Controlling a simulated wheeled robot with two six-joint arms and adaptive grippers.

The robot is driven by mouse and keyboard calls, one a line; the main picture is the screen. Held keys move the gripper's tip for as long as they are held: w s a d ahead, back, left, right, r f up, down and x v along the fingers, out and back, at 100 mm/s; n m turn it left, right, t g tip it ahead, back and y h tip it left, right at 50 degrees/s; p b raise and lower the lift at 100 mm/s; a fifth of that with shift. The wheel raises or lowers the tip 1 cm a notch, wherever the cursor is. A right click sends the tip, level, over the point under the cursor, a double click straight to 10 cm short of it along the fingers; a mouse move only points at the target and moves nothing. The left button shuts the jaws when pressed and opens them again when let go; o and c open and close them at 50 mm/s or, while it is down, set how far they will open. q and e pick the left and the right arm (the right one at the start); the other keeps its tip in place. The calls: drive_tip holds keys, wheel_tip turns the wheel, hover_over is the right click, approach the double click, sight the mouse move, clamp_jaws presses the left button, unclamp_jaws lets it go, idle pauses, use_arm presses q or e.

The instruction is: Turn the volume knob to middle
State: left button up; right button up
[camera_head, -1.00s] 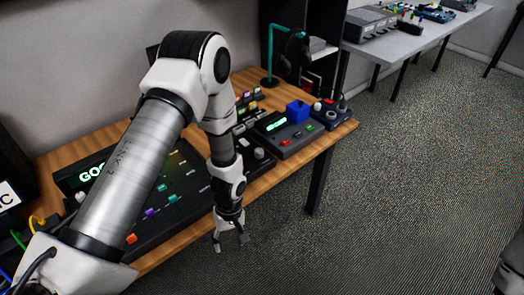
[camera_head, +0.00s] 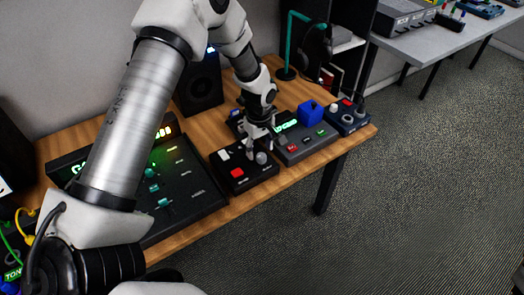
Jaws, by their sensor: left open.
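A small black box (camera_head: 232,181) near the table's front edge carries a grey round knob (camera_head: 262,158), a red square button (camera_head: 237,173) and a white piece (camera_head: 224,155). Its labels are too small to read, so I cannot tell whether this is the volume knob. My left gripper (camera_head: 266,147) is open and points down just above and behind the grey knob. I cannot tell whether its fingers touch the knob. My right gripper is out of view.
A grey console with red and green buttons (camera_head: 306,147) and a blue cube stands right of the black box. A dark blue box (camera_head: 348,117) is at the far right. A large slider panel (camera_head: 188,190) lies left, partly behind my arm. A speaker (camera_head: 200,88) stands behind.

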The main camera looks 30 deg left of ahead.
sight(261, 156)
use_arm(q)
drive_tip(key=f, duration=0.2)
drive_tip(key=w+f, duration=0.1)
drive_tip(key=f, duration=0.1)
drive_tip(key=shift+w+f, duration=0.15)
drive_tip(key=shift+f, duration=0.15)
drive_tip(key=shift+r, duration=0.2)
drive_tip(key=shift+s+r, duration=0.1)
drive_tip(key=shift+s, duration=0.2)
drive_tip(key=shift+c, duration=1.4)
drive_tip(key=c, duration=0.5)
drive_tip(key=shift+w, duration=0.1)
clamp_jaws()
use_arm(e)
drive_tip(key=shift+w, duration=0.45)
